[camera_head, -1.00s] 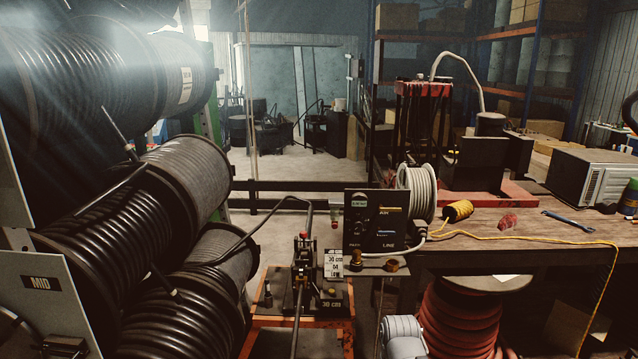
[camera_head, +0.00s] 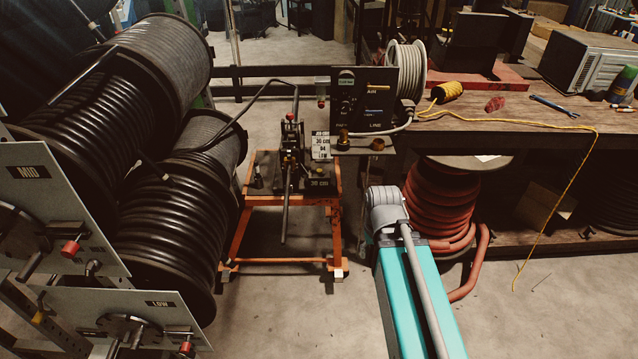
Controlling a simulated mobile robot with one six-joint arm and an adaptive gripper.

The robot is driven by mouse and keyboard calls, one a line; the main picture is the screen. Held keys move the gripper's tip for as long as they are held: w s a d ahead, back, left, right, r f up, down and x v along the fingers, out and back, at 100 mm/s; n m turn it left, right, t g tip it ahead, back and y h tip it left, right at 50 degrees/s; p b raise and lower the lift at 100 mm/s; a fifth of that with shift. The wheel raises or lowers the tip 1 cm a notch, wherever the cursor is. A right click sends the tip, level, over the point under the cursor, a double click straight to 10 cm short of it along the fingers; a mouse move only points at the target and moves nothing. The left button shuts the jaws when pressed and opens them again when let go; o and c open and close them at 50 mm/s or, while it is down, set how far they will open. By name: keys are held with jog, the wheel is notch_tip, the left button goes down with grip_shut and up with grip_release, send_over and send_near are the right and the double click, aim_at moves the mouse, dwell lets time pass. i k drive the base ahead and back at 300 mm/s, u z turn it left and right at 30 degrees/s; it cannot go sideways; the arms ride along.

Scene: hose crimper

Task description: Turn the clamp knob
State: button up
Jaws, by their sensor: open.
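A small dark clamp fixture (camera_head: 291,160) stands on the orange stand (camera_head: 336,235) in the middle of the view. It has an upright dark part with a small reddish detail near its top. Which part is the clamp knob is too small to tell. A black hose (camera_head: 240,112) arches from the reels at left towards the fixture, and a dark rod-like piece (camera_head: 285,222) sticks out of its front, pointing down.
Large black hose reels (camera_head: 150,220) fill the left, with plates marked MID and LOW and red knobs (camera_head: 71,246). A dark control box (camera_head: 362,103) stands behind the stand, right. A wooden workbench (camera_head: 520,125) is at right, a red hose coil (camera_head: 440,200) below it. Floor before the stand is clear.

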aim_at(290, 144)
jog(key=u, duration=0.05)
jog(key=i, duration=1.2)
jog(key=z, duration=0.05)
